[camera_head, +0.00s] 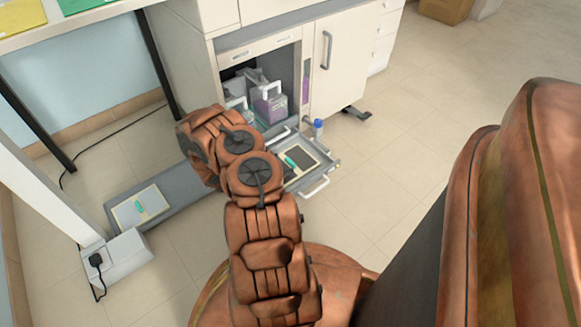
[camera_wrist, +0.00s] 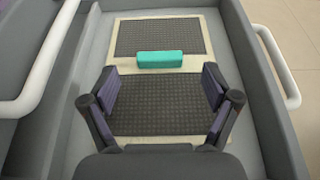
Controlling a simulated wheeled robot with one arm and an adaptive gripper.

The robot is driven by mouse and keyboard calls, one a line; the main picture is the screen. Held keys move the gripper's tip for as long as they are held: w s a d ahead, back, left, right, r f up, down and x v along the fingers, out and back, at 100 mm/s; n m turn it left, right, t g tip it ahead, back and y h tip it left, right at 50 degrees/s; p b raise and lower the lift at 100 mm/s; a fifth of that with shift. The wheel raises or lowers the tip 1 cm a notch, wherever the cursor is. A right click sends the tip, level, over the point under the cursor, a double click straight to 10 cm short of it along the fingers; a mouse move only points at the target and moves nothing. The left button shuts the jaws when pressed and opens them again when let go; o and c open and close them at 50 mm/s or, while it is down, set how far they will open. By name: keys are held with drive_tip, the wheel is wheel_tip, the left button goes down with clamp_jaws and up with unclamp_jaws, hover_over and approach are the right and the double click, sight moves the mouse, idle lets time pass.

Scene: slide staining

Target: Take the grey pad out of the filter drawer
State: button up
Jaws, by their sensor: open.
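The grey pad (camera_wrist: 160,106) is a dark, textured sheet with a cream border and a teal grip block (camera_wrist: 160,59) across its middle. It lies flat in the pulled-out grey filter drawer (camera_wrist: 272,125). In the head view the pad (camera_head: 302,159) and drawer (camera_head: 325,169) show partly beside my arm. My gripper (camera_wrist: 159,78) is open above the pad, its two fingers spread wide. The teal block appears just beyond the fingertips, between them in the picture, and nothing is held. My gripper is hidden behind my arm in the head view.
A grey tray (camera_head: 178,195) on the floor at left holds a pale pad (camera_head: 141,206) with a teal grip. A white-handled purple box (camera_head: 271,104) stands in the open cabinet (camera_head: 217,60). A blue-capped bottle (camera_head: 318,128) is near the drawer.

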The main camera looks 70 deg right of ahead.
sight(290, 161)
drive_tip(key=b+x, duration=0.1)
drive_tip(key=x, duration=0.2)
drive_tip(key=shift+s+d+f+b, duration=0.1)
drive_tip(key=shift+d+f+b, duration=0.15)
drive_tip(key=shift+b, duration=0.15)
drive_tip(key=shift+s+d, duration=0.15)
drive_tip(key=shift+d, duration=0.1)
drive_tip(key=shift+c, duration=0.3)
drive_tip(key=c, duration=1.2)
drive_tip(key=shift+r, duration=0.15)
